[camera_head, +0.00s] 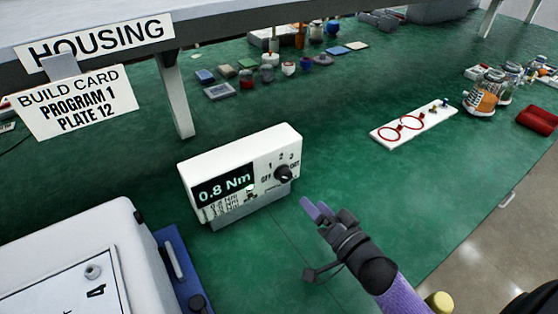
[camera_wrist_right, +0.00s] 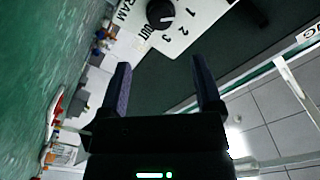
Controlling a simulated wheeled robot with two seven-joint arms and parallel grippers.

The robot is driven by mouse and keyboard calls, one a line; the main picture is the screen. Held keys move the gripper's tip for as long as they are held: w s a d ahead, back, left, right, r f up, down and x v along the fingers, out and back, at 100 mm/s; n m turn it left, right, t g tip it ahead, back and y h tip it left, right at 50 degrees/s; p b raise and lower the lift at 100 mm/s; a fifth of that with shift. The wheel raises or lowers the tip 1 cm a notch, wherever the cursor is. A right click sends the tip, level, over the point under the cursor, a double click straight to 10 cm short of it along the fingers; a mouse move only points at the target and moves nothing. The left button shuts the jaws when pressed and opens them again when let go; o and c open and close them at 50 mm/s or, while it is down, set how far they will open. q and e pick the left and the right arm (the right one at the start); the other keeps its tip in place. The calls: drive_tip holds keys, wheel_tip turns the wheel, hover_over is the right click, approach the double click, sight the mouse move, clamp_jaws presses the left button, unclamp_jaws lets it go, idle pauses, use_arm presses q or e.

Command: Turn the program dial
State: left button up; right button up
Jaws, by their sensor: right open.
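The program dial (camera_head: 284,174) is a round black knob on the right of the front of a white controller box (camera_head: 240,153). Labels OFF, 1, 2, 3 and OUT ring it, and the display reads 0.8 Nm. In the right wrist view the dial (camera_wrist_right: 160,14) is at the top edge, its white mark pointing right; I cannot tell exactly which label it meets. My right gripper (camera_head: 313,207) is open and empty, in front of the box, low and right of the dial, apart from it. In the right wrist view its fingers (camera_wrist_right: 160,78) are spread below the dial. My left gripper is not in view.
A build card (camera_head: 75,103) reads PROGRAM 1, PLATE 12 and hangs from a shelf. A white housing (camera_head: 75,240) stands at lower left. A white board with red rings (camera_head: 413,124) lies at right. Green bench (camera_head: 345,165) is clear between box and board.

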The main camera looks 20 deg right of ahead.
sight(288, 176)
drive_tip(key=w, duration=0.2)
drive_tip(key=w+b, duration=0.1)
drive_tip(key=w, duration=0.2)
drive_tip(key=w+a+b, duration=0.1)
drive_tip(key=w, duration=0.2)
drive_tip(key=shift+f, duration=0.1)
drive_tip(key=shift+w+a+b, duration=0.15)
drive_tip(key=shift+w+b, duration=0.15)
drive_tip(key=shift+w, duration=0.3)
drive_tip(key=shift+c, duration=0.2)
drive_tip(key=c, duration=0.5)
clamp_jaws()
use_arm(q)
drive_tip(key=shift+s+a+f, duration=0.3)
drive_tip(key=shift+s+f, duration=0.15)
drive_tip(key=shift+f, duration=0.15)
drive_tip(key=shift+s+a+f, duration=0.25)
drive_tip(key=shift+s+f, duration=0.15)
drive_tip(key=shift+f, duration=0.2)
